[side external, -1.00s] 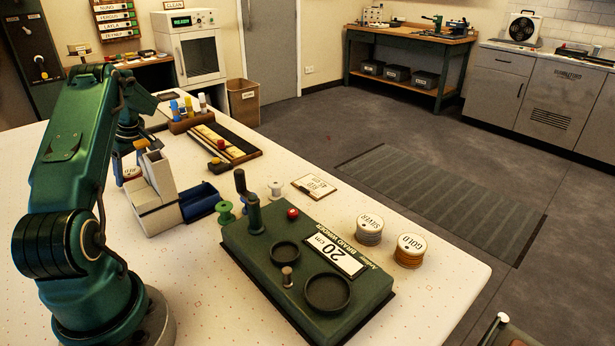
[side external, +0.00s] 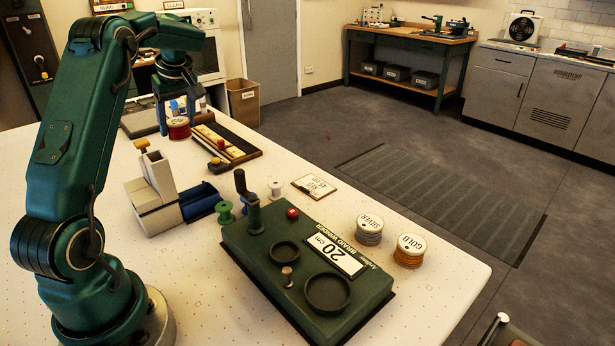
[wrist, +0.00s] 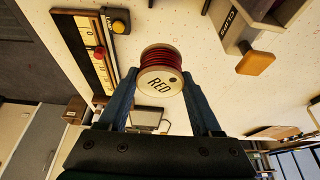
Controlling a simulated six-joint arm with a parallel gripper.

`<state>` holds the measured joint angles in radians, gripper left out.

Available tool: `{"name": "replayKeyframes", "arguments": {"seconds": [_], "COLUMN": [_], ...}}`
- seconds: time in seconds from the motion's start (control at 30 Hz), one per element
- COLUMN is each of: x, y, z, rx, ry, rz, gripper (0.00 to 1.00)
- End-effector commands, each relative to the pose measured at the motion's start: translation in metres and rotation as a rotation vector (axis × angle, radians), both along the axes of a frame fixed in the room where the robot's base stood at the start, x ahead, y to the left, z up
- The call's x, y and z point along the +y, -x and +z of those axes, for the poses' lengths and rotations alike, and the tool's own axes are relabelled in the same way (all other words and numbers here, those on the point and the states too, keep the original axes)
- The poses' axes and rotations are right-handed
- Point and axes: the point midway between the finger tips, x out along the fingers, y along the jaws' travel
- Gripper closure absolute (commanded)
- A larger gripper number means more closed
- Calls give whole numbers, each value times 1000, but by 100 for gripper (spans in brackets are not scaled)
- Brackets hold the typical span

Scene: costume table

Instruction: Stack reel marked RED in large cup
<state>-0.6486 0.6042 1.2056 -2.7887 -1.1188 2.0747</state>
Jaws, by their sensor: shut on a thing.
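The reel marked RED (wrist: 160,84) is a spool of red cord with a pale labelled end; it also shows in the side external view (side external: 178,128). My gripper (side external: 172,118) is shut on it and holds it above the table at the back left. In the wrist view the two blue fingers (wrist: 160,88) press its sides. The large cup (side external: 327,292) is a round dark recess on the green braid winder (side external: 240,243), and it looks empty. A smaller cup (side external: 285,254) sits beside it, also empty.
A SILVER reel (side external: 369,229) and a GOLD reel (side external: 409,249) stand right of the winder. The crank handle (side external: 252,213) and a small post (side external: 287,276) rise from the winder. A white block holder (side external: 155,198) and blue tray (side external: 199,198) stand left of it.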

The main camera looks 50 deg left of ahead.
Motion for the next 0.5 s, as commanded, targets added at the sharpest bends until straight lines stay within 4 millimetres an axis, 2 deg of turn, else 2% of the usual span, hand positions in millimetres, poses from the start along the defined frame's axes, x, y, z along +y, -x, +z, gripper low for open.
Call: {"name": "replayKeyframes", "arguments": {"seconds": [0.03,0.2,0.33,0.5], "x": [-25,-99,-157,-229], "y": [-17,-51,-63,-63], "z": [7,20,28,35], "rx": [-2,-2,-2,-3], "ry": [-2,-2,-2,-2], "rz": [-78,-301,-472,-696], "gripper": [100,100,100,100]}}
